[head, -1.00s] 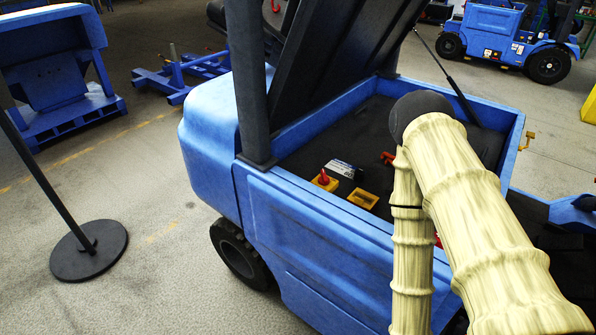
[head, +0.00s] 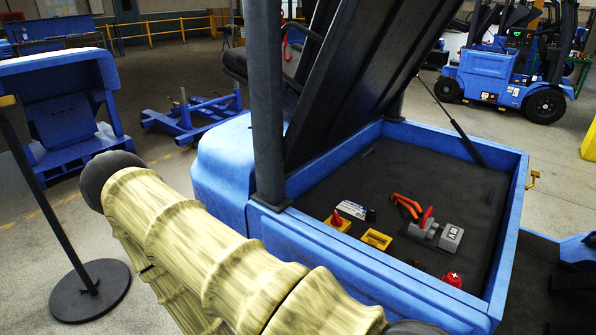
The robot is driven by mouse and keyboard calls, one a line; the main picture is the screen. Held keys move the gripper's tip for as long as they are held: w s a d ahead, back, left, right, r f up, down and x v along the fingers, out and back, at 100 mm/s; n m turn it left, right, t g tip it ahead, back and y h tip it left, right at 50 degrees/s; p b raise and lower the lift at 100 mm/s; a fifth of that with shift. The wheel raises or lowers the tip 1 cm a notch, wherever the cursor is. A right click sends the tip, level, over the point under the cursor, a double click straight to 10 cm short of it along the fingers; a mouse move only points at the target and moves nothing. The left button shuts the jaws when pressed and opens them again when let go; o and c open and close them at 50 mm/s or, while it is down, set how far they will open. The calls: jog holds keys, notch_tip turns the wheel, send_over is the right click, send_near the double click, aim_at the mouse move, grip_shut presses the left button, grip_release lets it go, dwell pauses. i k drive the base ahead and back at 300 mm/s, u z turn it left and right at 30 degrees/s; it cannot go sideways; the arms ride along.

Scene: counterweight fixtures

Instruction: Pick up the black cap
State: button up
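I cannot make out a separate black cap for certain. A small black piece (head: 370,215) lies at the right end of a white and blue item (head: 351,210) on the dark floor of the blue vehicle's open bay (head: 398,165). Whether this piece is the cap is too small to tell. My arm, in a cream ribbed sleeve, crosses the lower left of the head view. My gripper is not in view, and part of the bay's near side is hidden by the arm.
The bay also holds yellow holders (head: 377,239), an orange-handled tool (head: 406,205), a grey block (head: 451,237) and a red item with a white cross (head: 452,279). A dark post (head: 268,100), the raised cover (head: 340,80) and a strut (head: 458,122) stand around the bay.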

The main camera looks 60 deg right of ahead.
aim_at(371, 214)
jog(key=u, duration=0.5)
jog(key=k, duration=1.2)
jog(key=z, duration=1.25)
jog(key=i, duration=0.15)
jog(key=z, duration=0.15)
